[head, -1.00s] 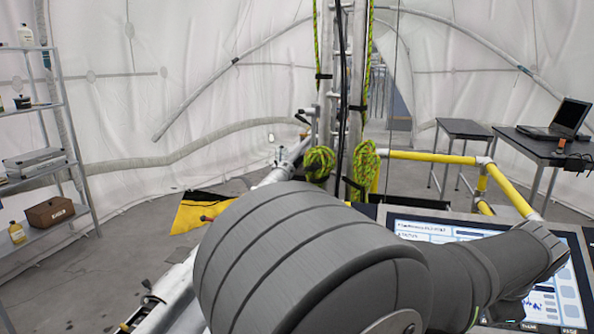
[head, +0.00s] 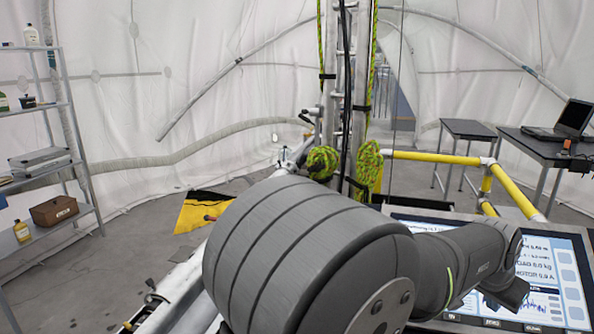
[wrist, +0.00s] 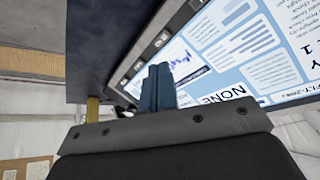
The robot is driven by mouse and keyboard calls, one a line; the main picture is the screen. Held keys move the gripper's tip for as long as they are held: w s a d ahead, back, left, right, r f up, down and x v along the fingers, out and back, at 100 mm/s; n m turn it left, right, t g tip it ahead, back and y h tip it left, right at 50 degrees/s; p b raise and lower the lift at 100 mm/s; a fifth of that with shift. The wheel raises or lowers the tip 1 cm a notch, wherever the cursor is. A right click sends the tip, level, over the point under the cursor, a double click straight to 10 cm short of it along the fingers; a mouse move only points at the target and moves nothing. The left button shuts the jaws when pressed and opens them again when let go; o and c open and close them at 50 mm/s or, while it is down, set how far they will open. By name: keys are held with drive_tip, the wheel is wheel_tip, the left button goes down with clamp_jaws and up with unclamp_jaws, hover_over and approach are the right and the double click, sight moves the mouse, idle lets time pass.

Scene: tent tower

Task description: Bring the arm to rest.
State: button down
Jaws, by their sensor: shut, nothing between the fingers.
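My gripper (wrist: 157,88) shows in the wrist view with its two dark blue-grey fingers pressed together and nothing between them. The lit display screen (wrist: 225,50) lies beyond the fingertips, tilted in this view; I cannot tell the gap between them. In the head view my grey arm fills the lower middle and its far part crosses in front of the same screen (head: 548,262). The fingers cannot be made out in the head view.
Yellow rails (head: 437,157) stand behind the screen. A mast with green rope coils (head: 322,162) rises at centre. A shelf (head: 50,160) is at the left, and a table with a laptop (head: 565,118) at the right. Open floor (head: 130,255) lies at left.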

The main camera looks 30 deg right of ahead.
drive_tip(key=v, duration=0.6)
idle(0.3)
drive_tip(key=c, duration=0.8)
unclamp_jaws()
drive_tip(key=o, duration=0.4)
drive_tip(key=shift+d+r, duration=0.1)
drive_tip(key=shift+r, duration=0.05)
drive_tip(key=o, duration=0.4)
drive_tip(key=s+r+n+t+h, duration=0.1)
drive_tip(key=s+r, duration=0.2)
drive_tip(key=r, duration=0.4)
drive_tip(key=s+d+r+n+t+h, duration=0.1)
drive_tip(key=s+r+n+h, duration=0.1)
drive_tip(key=r, duration=0.5)
drive_tip(key=shift+s+t, duration=0.4)
drive_tip(key=shift+s, duration=0.4)
drive_tip(key=x, duration=0.9)
drive_tip(key=shift+d, duration=0.55)
